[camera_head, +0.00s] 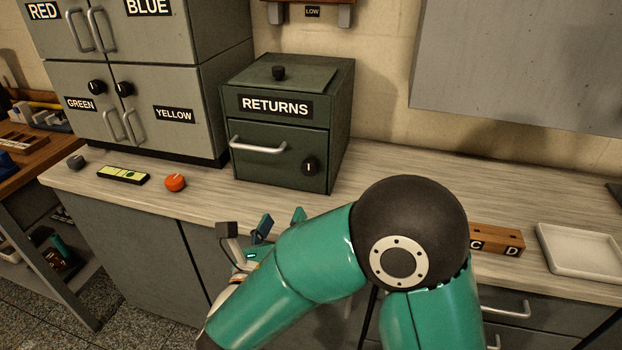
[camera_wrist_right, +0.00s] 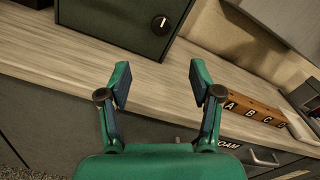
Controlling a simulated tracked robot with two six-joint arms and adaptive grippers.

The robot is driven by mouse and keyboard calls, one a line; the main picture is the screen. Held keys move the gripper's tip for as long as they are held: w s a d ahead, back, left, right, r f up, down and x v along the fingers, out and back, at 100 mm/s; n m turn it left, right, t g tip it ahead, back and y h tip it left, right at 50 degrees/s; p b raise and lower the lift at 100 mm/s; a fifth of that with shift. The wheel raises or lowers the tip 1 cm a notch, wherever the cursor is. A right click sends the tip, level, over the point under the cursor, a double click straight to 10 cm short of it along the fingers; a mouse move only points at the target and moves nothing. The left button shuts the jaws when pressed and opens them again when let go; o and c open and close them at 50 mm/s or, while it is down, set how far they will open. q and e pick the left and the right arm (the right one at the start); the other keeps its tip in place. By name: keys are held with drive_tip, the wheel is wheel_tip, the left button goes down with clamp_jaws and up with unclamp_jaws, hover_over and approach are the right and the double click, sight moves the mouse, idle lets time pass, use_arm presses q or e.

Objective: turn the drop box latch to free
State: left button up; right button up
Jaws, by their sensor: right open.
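The drop box is the dark green box labelled RETURNS (camera_head: 286,140), standing on the counter. Its latch is a round black knob with a white mark (camera_head: 310,166) at the lower right of its front; the mark looks about upright. The latch also shows at the top of the right wrist view (camera_wrist_right: 160,25). My right gripper (camera_head: 275,222) is in front of the counter edge, below and apart from the latch. In the wrist view its two fingers (camera_wrist_right: 160,82) are spread with nothing between them. My left gripper is not in view.
An orange-red knob-like object (camera_head: 175,183) and a yellow-green strip (camera_head: 123,175) lie on the counter. A wooden lettered block (camera_head: 496,239) and a white tray (camera_head: 580,258) are at right. The counter before the box is clear.

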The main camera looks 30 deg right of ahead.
sight(308, 170)
drive_tip(key=x, duration=1.6)
drive_tip(key=shift+d, duration=0.2)
